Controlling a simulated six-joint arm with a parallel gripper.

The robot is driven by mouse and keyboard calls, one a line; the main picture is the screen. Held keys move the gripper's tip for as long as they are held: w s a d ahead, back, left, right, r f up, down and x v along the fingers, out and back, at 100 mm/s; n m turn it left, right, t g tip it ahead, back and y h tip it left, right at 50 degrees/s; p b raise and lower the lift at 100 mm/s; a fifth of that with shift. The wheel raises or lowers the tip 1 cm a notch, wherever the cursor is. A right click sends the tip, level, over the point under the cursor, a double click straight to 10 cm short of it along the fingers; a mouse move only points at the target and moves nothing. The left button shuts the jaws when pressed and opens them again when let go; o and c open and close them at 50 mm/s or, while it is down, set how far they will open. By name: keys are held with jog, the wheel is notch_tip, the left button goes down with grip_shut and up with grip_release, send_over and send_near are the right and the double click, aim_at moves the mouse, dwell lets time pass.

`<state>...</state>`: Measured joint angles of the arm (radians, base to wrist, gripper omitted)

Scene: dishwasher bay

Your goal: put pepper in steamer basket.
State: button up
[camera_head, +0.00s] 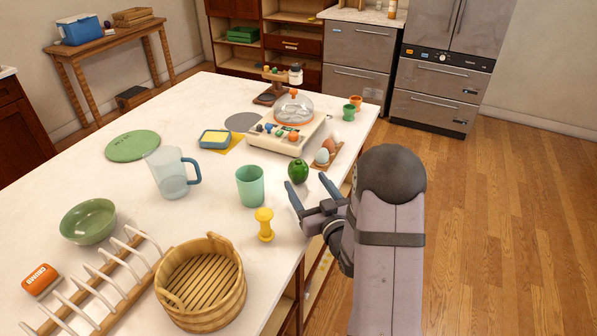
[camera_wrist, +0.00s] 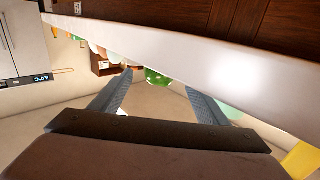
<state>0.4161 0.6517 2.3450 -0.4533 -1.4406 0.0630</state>
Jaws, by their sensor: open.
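A dark green pepper (camera_head: 298,170) stands on the white counter near its right edge, between the green cup and the egg holder. The wooden steamer basket (camera_head: 201,283) sits at the counter's front, empty, with a slatted floor. My gripper (camera_head: 308,193) is open and empty at the counter's right edge, on the near side of the pepper and apart from it. In the wrist view, the pepper (camera_wrist: 157,77) shows ahead, between the two spread fingers (camera_wrist: 155,88).
A green cup (camera_head: 251,186) and a yellow hourglass-shaped item (camera_head: 264,224) stand left of my gripper. An egg holder (camera_head: 327,156) is just beyond the pepper. A clear jug (camera_head: 170,172) is farther back.

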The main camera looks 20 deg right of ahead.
aim_at(298, 169)
jog(key=shift+w+r+p, duration=0.1)
jog(key=shift+w+p, duration=1.15)
jog(key=shift+w, duration=2.35)
jog(key=shift+c, duration=0.6)
jog(key=c, duration=1.1)
jog(key=shift+r+b, duration=0.55)
jog(key=shift+r, duration=4.4)
notch_tip(298, 169, up, 4)
jog(key=p, duration=0.4)
